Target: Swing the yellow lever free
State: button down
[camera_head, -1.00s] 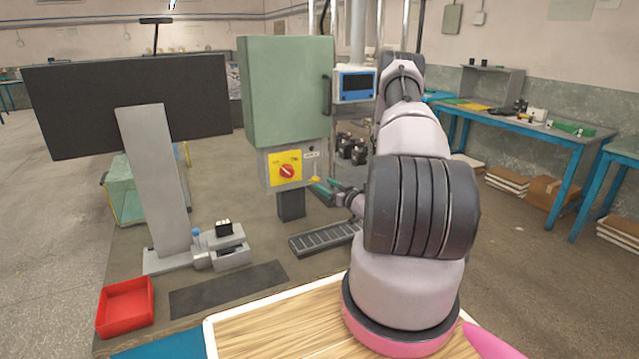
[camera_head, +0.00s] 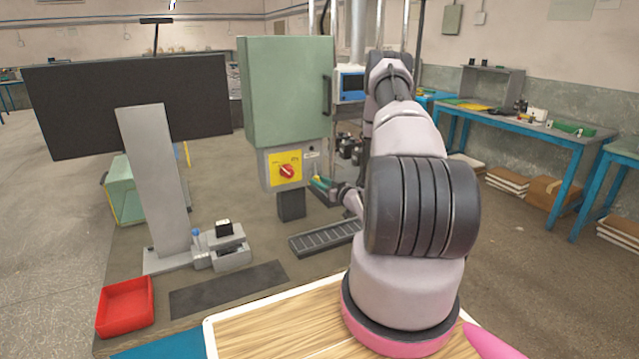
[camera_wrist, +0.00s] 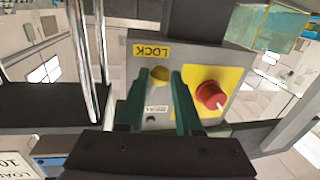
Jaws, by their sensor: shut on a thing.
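The yellow lever (camera_wrist: 158,78) is on the grey switch box (camera_wrist: 205,62), below the box's right side in the head view. My gripper (camera_wrist: 160,86) has its green fingers on both sides of the lever's yellow end and is shut on it. In the head view my gripper (camera_head: 320,182) is at the box's lower right, and the lever is mostly hidden by the fingers. A yellow LOCK label (camera_wrist: 152,51) is beside the lever in the wrist view. A red rotary knob (camera_head: 287,171) sits on a yellow plate (camera_head: 275,162) on the box.
The green cabinet (camera_head: 288,92) with a dark handle stands above the switch box. A slotted grey rack (camera_head: 305,243) lies on the bench below. A red tray (camera_head: 125,306) is at the front left.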

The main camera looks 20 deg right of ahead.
jog(key=shift+d+n, duration=0.5)
jog(key=shift+n, duration=0.5)
jog(key=c, duration=0.6)
grip_release()
jog(key=v, duration=1)
jog(key=shift+s+d+r, duration=0.1)
jog(key=shift+s+r, duration=0.1)
jog(key=shift+s, duration=0.15)
